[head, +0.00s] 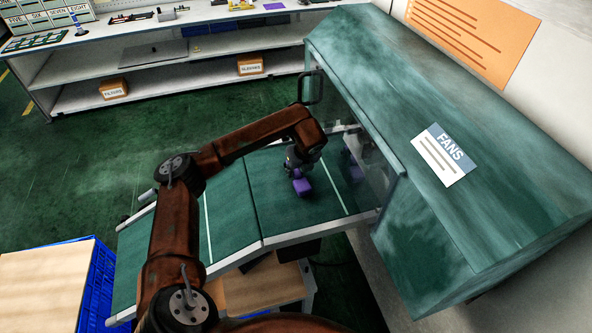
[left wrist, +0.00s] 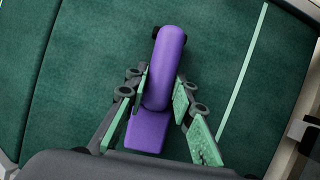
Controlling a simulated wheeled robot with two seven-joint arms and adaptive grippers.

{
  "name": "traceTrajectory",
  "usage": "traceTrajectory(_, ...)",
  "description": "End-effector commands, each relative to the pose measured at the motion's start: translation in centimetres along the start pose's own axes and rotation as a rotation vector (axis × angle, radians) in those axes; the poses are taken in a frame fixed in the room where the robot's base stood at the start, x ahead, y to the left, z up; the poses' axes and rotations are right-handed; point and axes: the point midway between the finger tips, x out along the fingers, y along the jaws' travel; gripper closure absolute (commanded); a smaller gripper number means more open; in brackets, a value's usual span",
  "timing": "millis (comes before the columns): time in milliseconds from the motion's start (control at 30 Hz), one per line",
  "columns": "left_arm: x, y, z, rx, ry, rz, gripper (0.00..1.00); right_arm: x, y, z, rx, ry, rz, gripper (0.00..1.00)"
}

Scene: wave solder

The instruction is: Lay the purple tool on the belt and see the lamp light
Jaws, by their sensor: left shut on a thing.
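The purple tool (head: 303,187) is over the green belt (head: 275,203), near the machine's opening. In the left wrist view the purple tool (left wrist: 164,70) has a long rounded body with a dark tip at the far end and a blocky near end. My left gripper (head: 300,165) reaches down to it; in the left wrist view its green-padded fingers (left wrist: 165,95) stand on both sides of the tool, shut on it. I cannot tell whether the tool touches the belt. My right gripper is not in view. No lamp can be made out.
A green machine hood (head: 450,150) with a FANS label stands at the right, with a clear panel and handle at its mouth. A pale line (left wrist: 243,75) crosses the belt. A workbench with shelves (head: 170,75) is at the back. A blue crate (head: 98,285) stands front left.

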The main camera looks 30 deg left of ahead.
Motion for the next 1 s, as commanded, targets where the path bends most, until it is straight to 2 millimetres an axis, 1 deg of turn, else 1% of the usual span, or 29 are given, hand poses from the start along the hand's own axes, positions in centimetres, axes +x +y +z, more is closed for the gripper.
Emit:
traceTrajectory(267, 0.27, 0.00, -0.11, 0.000, 0.000, 0.000, 1.00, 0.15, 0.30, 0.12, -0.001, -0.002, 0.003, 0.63)
traceTrajectory(767, 0.94, 0.01, -0.39, 0.000, 0.000, 0.000, 1.00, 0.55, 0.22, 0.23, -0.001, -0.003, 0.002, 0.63)
traceTrajectory(800, 0.93, 0.01, -0.39, 0.000, 0.000, 0.000, 0.76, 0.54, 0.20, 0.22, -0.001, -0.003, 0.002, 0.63)
traceTrajectory(1000, 0.90, 0.01, -0.37, 0.000, 0.000, 0.000, 0.62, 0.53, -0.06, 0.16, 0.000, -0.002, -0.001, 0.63)
